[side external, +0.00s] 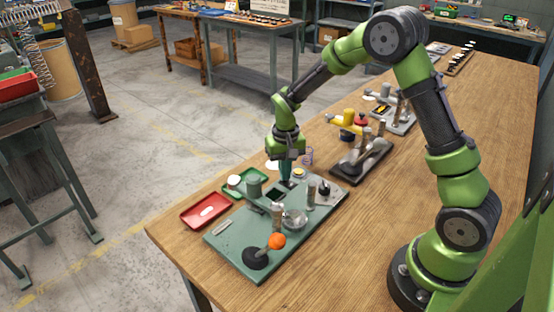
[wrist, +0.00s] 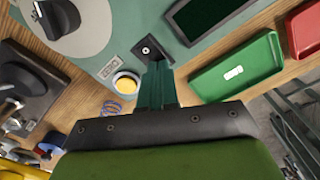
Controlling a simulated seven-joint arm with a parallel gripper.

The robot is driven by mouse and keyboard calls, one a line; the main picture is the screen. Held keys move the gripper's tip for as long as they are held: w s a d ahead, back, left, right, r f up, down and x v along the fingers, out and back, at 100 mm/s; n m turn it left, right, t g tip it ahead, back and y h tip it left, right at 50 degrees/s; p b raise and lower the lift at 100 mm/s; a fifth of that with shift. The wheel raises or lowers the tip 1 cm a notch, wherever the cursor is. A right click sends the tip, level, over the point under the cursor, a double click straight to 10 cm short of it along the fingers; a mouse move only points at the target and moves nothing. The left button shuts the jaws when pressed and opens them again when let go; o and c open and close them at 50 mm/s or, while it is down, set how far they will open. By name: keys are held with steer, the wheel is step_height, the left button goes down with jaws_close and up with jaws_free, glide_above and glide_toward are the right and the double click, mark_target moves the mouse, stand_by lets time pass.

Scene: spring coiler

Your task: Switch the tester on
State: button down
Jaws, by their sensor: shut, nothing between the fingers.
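The tester is a green base plate (side external: 228,246) on the wooden bench, carrying several fittings. In the wrist view a small dark square plate with a silver toggle or stud (wrist: 146,50), seemingly the switch, sits on the green panel (wrist: 122,62). A round yellow button (wrist: 126,83) is beside it, and a dark rectangular window (wrist: 206,14) lies on the other side. My gripper (wrist: 157,70) is shut and empty, its tips close beside the dark square plate; contact cannot be told. In the side view my gripper (side external: 286,180) points down over the far part of the tester and hides the switch.
A green tray (wrist: 240,68) and a red tray (side external: 205,211) lie beside the tester. An orange-knobbed lever (side external: 276,241) stands at its near end. A grey disc with a black knob (wrist: 60,18) is close by. A small coil (wrist: 112,108) and another device (side external: 362,160) are beyond.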

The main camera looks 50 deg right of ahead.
steer(key=shift+f, duration=0.3)
steer(key=shift+r, duration=3.55)
